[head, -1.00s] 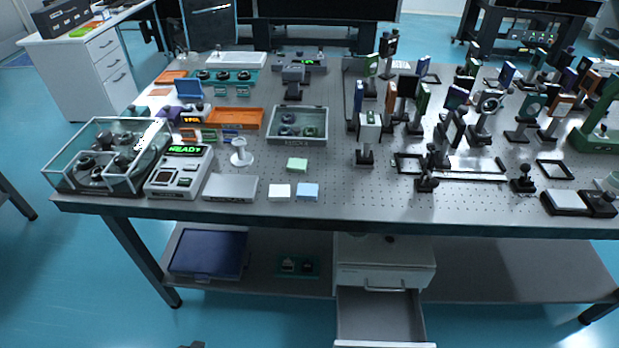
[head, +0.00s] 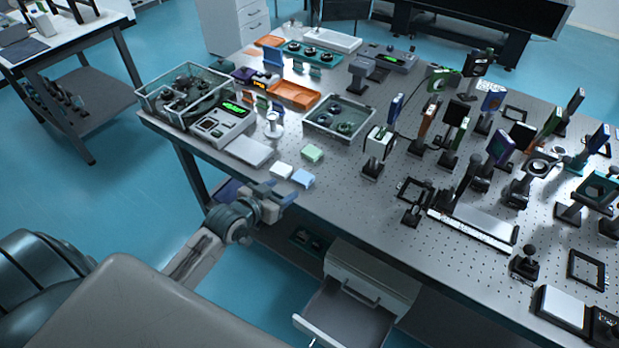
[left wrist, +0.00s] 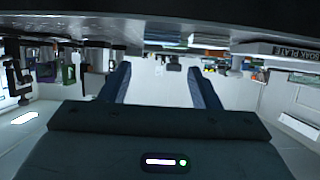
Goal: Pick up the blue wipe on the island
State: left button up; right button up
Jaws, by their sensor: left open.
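The blue wipe (head: 302,178) is a small light-blue square lying flat near the front edge of the island table (head: 340,205). A white wipe (head: 282,170) lies just left of it and a green wipe (head: 312,152) just behind it. My left gripper (head: 279,191) is in front of the table's front edge, a little to the left of and nearer than the blue wipe, and apart from it. In the left wrist view its two dark fingers (left wrist: 160,78) are spread with nothing between them. My right gripper is not in view.
A flat grey plate (head: 249,150) and a device with a green display (head: 222,124) stand left of the wipes. Optics mounts (head: 376,152) stand to the right. An open drawer (head: 347,312) juts out below the table. Bare tabletop lies right of the blue wipe.

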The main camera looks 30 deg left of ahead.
aim_at(300, 179)
pick_arm(q)
jog(key=x, duration=0.3)
jog(key=shift+w+a+f, duration=0.2)
jog(key=shift+w+f, duration=0.05)
jog(key=shift+w, duration=0.05)
jog(key=shift+w+d+f+p, duration=0.1)
jog(key=shift+w+d+p, duration=0.15)
jog(key=shift+w+p, duration=0.25)
jog(key=x, duration=0.2)
jog(key=p+x, duration=0.1)
jog(key=x, duration=0.1)
jog(key=shift+a+f, duration=0.1)
jog(key=shift+f, duration=0.25)
jog(key=c, duration=0.6)
